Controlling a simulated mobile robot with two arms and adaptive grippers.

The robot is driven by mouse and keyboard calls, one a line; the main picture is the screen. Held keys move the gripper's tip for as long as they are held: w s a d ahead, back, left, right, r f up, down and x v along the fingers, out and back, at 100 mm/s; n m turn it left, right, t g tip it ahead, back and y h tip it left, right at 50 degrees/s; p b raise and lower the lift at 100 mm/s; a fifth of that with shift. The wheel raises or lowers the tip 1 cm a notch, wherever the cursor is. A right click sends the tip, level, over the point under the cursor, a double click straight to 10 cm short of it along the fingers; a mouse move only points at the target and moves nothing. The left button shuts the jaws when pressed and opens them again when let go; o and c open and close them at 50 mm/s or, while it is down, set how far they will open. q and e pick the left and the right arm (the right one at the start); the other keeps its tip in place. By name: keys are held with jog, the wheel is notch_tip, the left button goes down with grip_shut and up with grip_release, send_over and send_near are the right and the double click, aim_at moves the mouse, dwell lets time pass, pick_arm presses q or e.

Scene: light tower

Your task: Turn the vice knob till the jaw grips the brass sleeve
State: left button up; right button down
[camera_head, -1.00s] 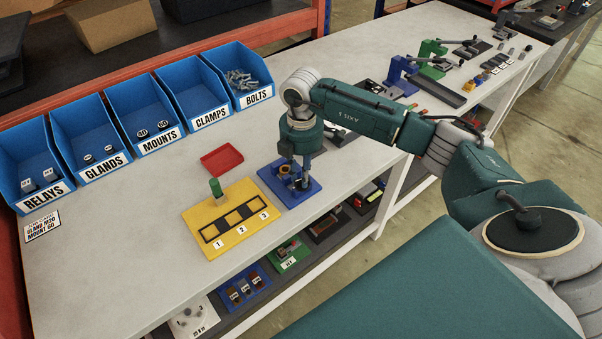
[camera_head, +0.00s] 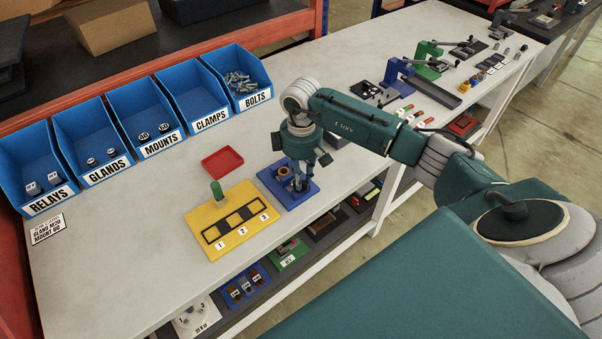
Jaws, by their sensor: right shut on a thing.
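The vice sits on a blue base plate (camera_head: 291,199) near the front edge of the bench. The brass sleeve (camera_head: 283,171) shows as a small golden ring at the back left of the vice. My right gripper (camera_head: 299,184) points straight down over the right part of the vice and is shut on the vice knob, which its fingers mostly hide. I cannot tell whether the jaw touches the sleeve. My left gripper is not in view.
A yellow board (camera_head: 233,220) with numbered slots and a green peg (camera_head: 217,190) stands left of the vice. A red tray (camera_head: 222,162) lies behind it. Blue bins (camera_head: 172,143) line the back. Other fixtures (camera_head: 425,68) stand at the far right.

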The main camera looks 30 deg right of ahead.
jog(key=shift+w+d+r+m, duration=0.1)
jog(key=shift+r+m, duration=0.05)
jog(key=shift+m, duration=0.25)
jog(key=c, duration=1.6)
grip_release()
notch_tip(320, 180, up, 12)
